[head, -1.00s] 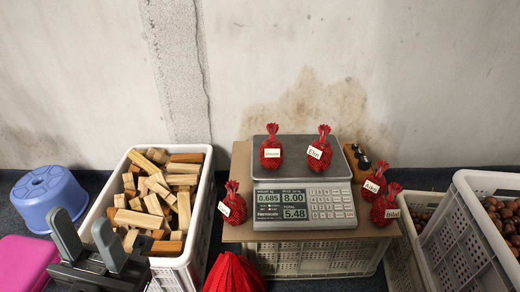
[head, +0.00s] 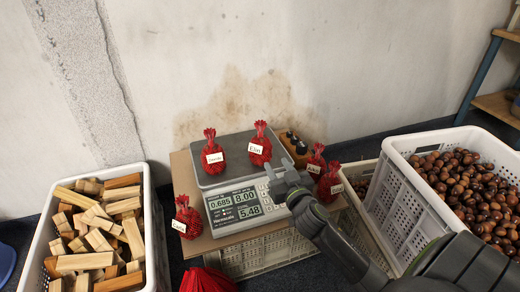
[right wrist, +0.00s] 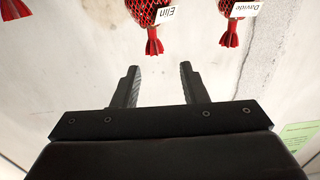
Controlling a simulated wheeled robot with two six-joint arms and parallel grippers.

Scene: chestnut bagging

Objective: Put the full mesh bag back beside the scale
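The scale (head: 240,207) stands on a board and shows 0.685. On its plate are two full red mesh bags: one labelled Elin (head: 261,157) and, to its left, one whose label reads Davide in the right wrist view (head: 213,167). Another bag (head: 187,217) stands on the board left of the scale; two more, an upper one (head: 316,159) and a lower one (head: 329,182), stand right of it. My right gripper (head: 278,173) is open and empty near the scale's right edge. In the right wrist view its fingers (right wrist: 157,88) are apart, below the Elin bag's tuft. My left gripper is out of view.
A crate of wooden blocks (head: 149,225) stands left and a crate of chestnuts (head: 398,185) right. A red mesh heap (head: 207,280) lies in front. Small dark-topped items (head: 297,143) sit behind the scale. My right arm covers part of the board's right side.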

